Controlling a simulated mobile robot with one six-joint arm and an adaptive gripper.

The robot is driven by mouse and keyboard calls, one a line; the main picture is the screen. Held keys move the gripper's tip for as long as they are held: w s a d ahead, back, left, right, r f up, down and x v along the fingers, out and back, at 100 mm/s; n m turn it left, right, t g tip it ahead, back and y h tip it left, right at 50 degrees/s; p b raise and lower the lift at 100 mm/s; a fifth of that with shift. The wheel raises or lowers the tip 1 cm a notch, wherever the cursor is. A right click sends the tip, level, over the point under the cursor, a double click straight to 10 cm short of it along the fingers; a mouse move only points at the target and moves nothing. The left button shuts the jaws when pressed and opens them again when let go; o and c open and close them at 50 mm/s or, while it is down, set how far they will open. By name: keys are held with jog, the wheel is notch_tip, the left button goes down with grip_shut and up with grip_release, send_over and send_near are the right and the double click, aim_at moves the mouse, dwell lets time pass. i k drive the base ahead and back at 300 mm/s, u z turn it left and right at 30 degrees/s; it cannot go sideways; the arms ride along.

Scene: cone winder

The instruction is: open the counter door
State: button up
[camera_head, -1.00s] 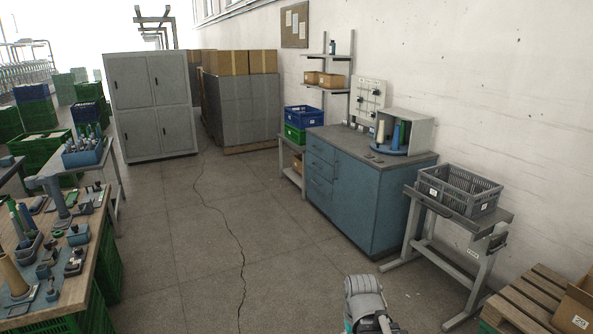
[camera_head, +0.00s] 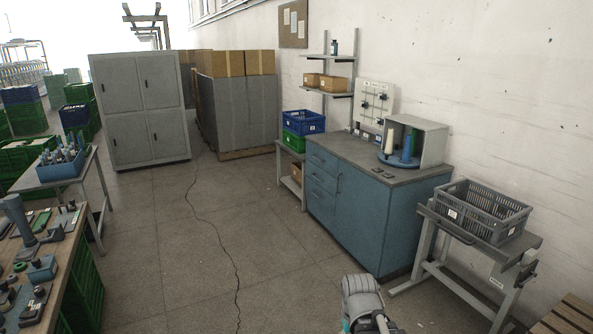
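The blue counter (camera_head: 398,223) stands against the right wall with a dark grey top. Its front has several drawers (camera_head: 320,181) at the left and a door (camera_head: 350,207) at the right. The door appears shut, with a small dark handle (camera_head: 338,184) near its upper left edge. Part of my arm shows at the bottom of the view, in front of the counter and apart from it. My gripper's fingers cannot be made out.
A grey crate (camera_head: 482,214) sits on a stand right of the counter. Blue and green crates (camera_head: 304,122) stand on a small table at its left. A grey cabinet (camera_head: 141,110) stands at the back left. The floor (camera_head: 215,240) before the counter is clear.

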aim_at(363, 202)
jog(key=z, duration=0.2)
jog(key=i, duration=1.8)
jog(key=z, duration=0.4)
jog(key=i, duration=1.45)
jog(key=z, duration=0.25)
